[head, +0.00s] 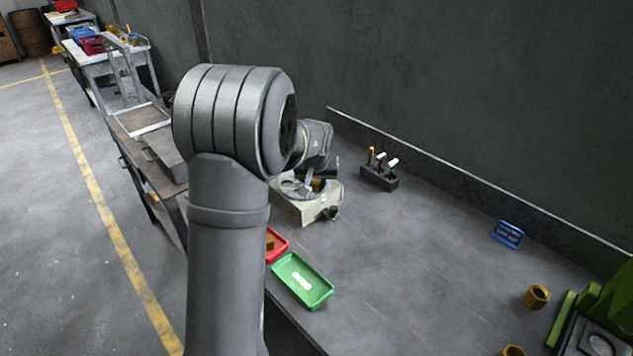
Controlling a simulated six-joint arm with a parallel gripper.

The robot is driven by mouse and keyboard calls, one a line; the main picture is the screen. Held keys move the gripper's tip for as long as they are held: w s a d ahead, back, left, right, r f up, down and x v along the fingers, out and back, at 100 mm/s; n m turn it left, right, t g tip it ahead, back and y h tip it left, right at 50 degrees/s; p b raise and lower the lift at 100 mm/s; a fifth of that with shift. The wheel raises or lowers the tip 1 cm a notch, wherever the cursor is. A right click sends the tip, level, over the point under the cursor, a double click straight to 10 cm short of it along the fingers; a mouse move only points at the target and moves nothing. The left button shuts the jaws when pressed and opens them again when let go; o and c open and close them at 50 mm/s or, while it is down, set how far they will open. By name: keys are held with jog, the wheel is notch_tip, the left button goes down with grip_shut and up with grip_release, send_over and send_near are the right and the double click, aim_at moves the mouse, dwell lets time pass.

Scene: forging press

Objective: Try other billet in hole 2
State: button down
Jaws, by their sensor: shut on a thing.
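My gripper (310,182) is at the far end of my arm, small and partly hidden by my wrist. It is over a beige box-shaped fixture (316,208) with a round grey top. It is shut on what looks like a brass billet (319,185), at or just above that top; I cannot tell whether they touch. Another brass piece (270,242) lies in the red tray (277,249), partly hidden by my arm. Two more brass pieces, one hollow-topped (536,296) and one cut by the bottom edge (512,351), stand at the right. No hole numbers are readable.
A green tray (302,282) with a white label lies by the bench's front edge. A black rack (379,178) holds several tools near the wall. A blue sign (508,234) and green machine (608,306) are at right. The bench middle is clear.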

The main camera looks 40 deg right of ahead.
jog(key=c, duration=1.1)
grip_release()
jog(key=shift+c, duration=0.2)
jog(key=v, duration=0.9)
jog(key=shift+w+d+r, duration=0.25)
jog(key=shift+r, duration=0.35)
